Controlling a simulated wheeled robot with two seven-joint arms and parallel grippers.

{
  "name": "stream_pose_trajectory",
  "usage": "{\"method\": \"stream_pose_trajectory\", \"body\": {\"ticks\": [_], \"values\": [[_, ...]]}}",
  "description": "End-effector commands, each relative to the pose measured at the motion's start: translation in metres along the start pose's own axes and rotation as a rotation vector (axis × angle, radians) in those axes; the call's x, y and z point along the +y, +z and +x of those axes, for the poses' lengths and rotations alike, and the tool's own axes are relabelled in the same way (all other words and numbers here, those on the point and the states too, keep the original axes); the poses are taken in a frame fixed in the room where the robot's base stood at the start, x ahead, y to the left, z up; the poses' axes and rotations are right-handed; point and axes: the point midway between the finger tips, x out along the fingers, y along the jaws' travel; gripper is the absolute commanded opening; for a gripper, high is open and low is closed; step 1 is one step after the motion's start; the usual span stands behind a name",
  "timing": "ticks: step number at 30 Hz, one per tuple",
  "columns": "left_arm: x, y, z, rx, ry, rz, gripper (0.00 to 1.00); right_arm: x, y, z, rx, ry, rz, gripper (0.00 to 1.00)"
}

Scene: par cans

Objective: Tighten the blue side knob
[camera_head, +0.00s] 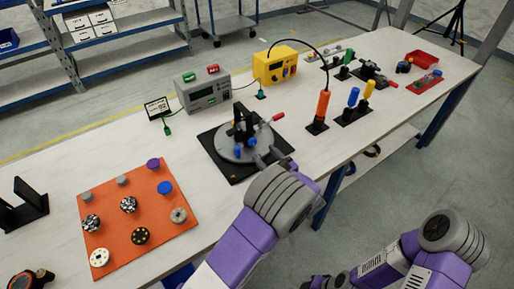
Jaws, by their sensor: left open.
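A round grey fixture (232,146) with a black upright bracket (243,122) and a red-tipped handle (277,117) sits on a black square base (213,139) mid-table. A small blue knob (238,153) shows low on the fixture's near side. My left gripper (270,157) is open at the fixture's near right edge, to the right of the blue knob. My wrist hides part of the base, and contact with the fixture cannot be told. My right arm shows at the lower right, away from the table, with its gripper not clearly visible.
An orange board (119,225) with several knobs, one of them blue (165,188), lies to the left. A grey meter (204,92) and a yellow box (276,68) stand behind. An orange-handled tool (323,104) stands upright to the right. Bare table lies in front of the fixture.

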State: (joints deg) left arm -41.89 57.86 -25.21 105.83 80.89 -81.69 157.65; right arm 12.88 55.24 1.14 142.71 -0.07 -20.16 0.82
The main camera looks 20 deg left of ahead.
Motion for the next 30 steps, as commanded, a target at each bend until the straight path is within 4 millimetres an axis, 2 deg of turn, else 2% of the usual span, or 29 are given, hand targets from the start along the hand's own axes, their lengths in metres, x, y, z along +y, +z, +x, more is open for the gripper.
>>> {"method": "stream_pose_trajectory", "body": {"ticks": [3,9,14,21,23,30], "values": [[0.001,0.0,0.021,-0.001,0.003,-0.001,0.59,0.001,0.0,0.003,0.0,0.0,0.0,0.43],[0.0,-0.001,0.049,0.001,0.001,0.002,0.59,0.003,0.0,0.007,0.0,0.0,0.0,0.43],[0.0,0.0,0.059,0.001,0.0,0.003,0.59,0.003,0.0,0.009,0.0,0.0,0.0,0.43],[0.0,0.0,0.06,0.001,-0.001,0.004,0.59,0.003,0.0,0.009,0.0,0.0,0.0,0.43],[0.0,0.0,0.06,0.001,-0.001,0.004,0.53,0.003,0.0,0.009,0.0,0.0,0.0,0.43],[0.0,0.0,0.06,0.001,-0.001,0.005,0.16,0.003,0.0,0.009,0.0,0.0,0.0,0.43]]}}
